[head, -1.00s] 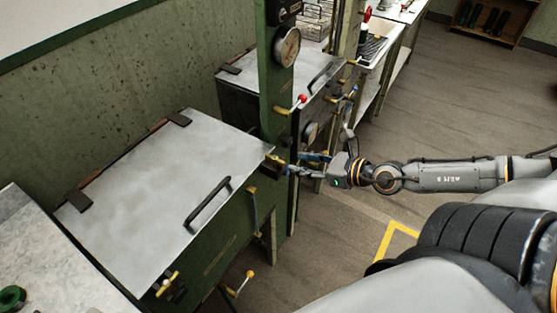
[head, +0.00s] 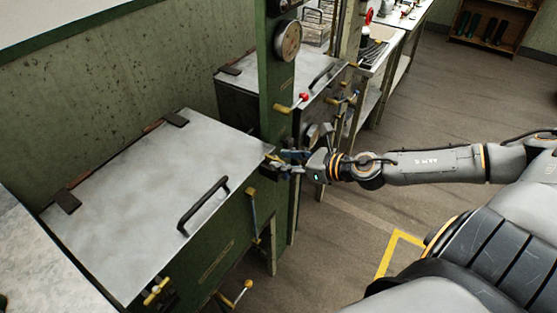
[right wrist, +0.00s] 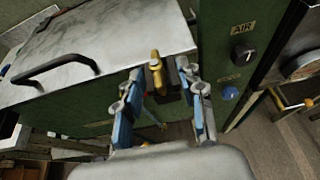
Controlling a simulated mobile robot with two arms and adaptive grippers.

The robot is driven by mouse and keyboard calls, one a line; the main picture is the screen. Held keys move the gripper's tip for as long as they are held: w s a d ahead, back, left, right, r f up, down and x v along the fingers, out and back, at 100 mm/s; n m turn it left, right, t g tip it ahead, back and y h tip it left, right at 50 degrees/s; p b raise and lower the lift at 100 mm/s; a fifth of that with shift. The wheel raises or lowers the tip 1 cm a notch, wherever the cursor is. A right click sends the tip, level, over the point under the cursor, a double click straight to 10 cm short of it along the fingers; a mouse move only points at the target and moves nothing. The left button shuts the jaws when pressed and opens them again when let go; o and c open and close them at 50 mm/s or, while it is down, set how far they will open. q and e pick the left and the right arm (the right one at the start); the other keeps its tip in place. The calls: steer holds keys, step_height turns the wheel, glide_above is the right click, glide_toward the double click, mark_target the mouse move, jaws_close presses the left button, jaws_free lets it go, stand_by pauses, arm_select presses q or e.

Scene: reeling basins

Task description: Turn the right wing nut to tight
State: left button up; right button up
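The right wing nut (right wrist: 156,72) is a brass-yellow piece at the near right corner of the grey basin lid (right wrist: 95,50). In the head view the right wing nut (head: 272,158) is partly hidden by my right gripper (head: 284,160). In the right wrist view my right gripper (right wrist: 160,95) is open, with a blue-padded finger on each side of the wing nut and gaps showing. I cannot tell whether either finger touches it. The left wing nut (head: 156,291) is at the lid's other front corner. My left gripper is not in view.
A black lid handle (head: 203,204) stands up from the lid. A green post with a gauge (head: 288,40) rises just behind the wing nut. A red-knobbed valve lever (head: 302,98) sticks out of the post. Open floor (head: 340,225) lies to the right.

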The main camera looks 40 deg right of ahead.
steer(key=shift+a+p+x, duration=0.2)
steer(key=shift+p+x, duration=0.4)
steer(key=shift+x, duration=0.5)
steer(key=shift+r, duration=0.15)
jaws_close()
